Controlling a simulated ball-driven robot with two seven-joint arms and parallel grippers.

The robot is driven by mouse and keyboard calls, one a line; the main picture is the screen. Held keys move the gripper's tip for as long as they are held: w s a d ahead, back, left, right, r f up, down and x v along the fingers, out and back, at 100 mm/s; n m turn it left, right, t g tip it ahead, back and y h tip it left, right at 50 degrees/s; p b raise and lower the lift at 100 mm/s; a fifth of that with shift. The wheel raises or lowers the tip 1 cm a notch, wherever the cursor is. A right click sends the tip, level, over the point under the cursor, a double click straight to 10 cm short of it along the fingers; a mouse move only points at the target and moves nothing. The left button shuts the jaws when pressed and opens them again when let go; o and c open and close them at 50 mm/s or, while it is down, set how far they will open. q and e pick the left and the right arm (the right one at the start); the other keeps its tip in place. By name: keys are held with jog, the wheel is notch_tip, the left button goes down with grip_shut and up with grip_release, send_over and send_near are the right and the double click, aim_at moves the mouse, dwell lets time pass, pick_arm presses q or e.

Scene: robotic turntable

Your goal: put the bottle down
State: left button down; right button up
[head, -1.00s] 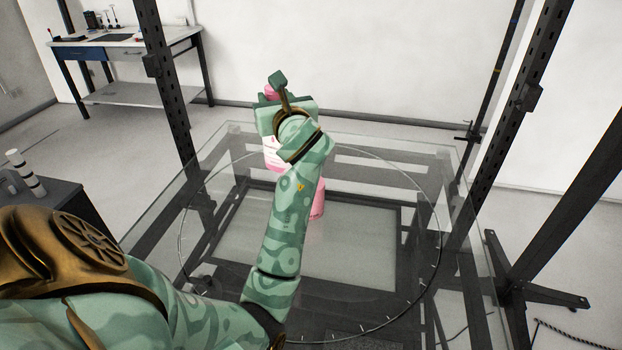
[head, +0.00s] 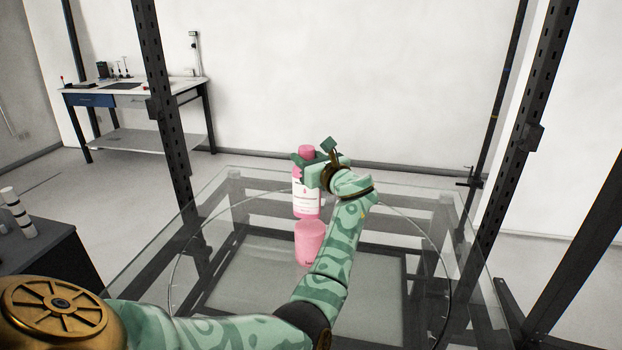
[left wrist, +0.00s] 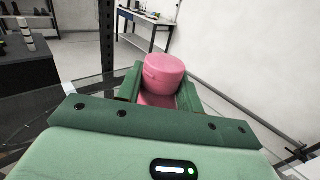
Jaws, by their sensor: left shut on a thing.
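A pink bottle (head: 306,204) with a pink cap and a white label stands upright over the glass turntable (head: 215,290) in the head view. My left gripper (head: 304,166) is shut on the upper part of the bottle, below its cap. In the left wrist view the pink cap (left wrist: 163,68) shows between the two green fingers. A second pink shape (head: 309,241), like a short cylinder, shows in front of the bottle; I cannot tell if it is a separate thing or a reflection. Whether the bottle's base touches the glass is unclear. My right gripper is not in view.
Dark perforated posts (head: 163,95) stand left and right of the turntable. A workbench (head: 135,95) is at the back left, and a dark cabinet (head: 45,255) is at the left. The glass around the bottle looks clear.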

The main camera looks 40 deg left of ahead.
pick_arm(q)
jog(key=shift+w+f, duration=0.2)
jog(key=f+b, duration=0.1)
jog(key=f, duration=0.2)
jog(key=shift+w+d+f, duration=0.1)
jog(key=shift+w+f, duration=0.1)
jog(key=shift+f, duration=0.1)
jog(key=c, duration=0.9)
grip_release()
jog(key=shift+f, duration=0.15)
jog(key=v, duration=1.2)
jog(key=shift+s+r+p, duration=0.1)
jog(key=shift+r+p, duration=0.2)
jog(key=shift+p, duration=0.1)
